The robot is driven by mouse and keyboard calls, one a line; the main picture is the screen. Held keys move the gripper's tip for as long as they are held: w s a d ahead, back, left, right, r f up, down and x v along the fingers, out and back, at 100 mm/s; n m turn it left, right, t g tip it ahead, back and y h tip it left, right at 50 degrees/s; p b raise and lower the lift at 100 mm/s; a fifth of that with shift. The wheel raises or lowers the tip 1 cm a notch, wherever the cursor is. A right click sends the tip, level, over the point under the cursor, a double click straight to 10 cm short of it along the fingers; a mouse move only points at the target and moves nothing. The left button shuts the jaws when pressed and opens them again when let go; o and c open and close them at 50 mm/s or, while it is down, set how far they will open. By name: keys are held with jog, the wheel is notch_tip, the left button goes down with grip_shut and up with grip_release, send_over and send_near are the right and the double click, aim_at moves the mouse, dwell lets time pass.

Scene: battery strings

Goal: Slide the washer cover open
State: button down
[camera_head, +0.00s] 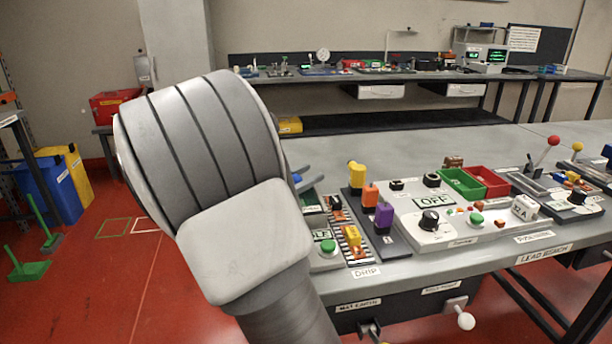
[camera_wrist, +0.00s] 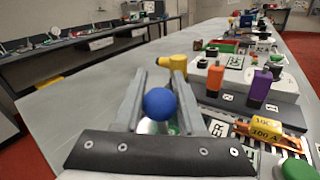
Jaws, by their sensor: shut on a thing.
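My gripper (camera_wrist: 159,84) shows in the wrist view, its two grey fingers on either side of a round blue knob (camera_wrist: 160,103). It is shut on this knob. A pale, partly see-through surface with some green lies below the knob, mostly hidden by my fingers and dark palm. I cannot clearly make out the washer cover or how far open it is. In the head view my arm hides the gripper, and only a small blue bit (camera_head: 297,178) shows beside it. A dark tray with green inside (camera_head: 311,204) lies just below that bit.
A striped strip with a yellow block (camera_head: 353,236) and a green button (camera_head: 328,246) lie nearer. The bench left of the gripper is bare in the wrist view.

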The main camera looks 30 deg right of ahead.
jog(key=a+p, duration=0.1)
jog(key=a, duration=0.1)
jog(key=w+a+p, duration=0.1)
jog(key=a+p, duration=0.1)
jog(key=a, duration=0.1)
jog(key=w+a+p, duration=0.1)
jog(key=a, duration=0.1)
jog(key=shift+w+a+r, duration=0.1)
jog(key=shift+a, duration=0.35)
jog(key=c, duration=0.5)
grip_release()
jog(key=shift+a, duration=0.1)
jog(key=p+v, duration=0.3)
jog(key=v, duration=1.4)
jog(key=shift+a, duration=0.15)
jog(key=shift+a, duration=0.1)
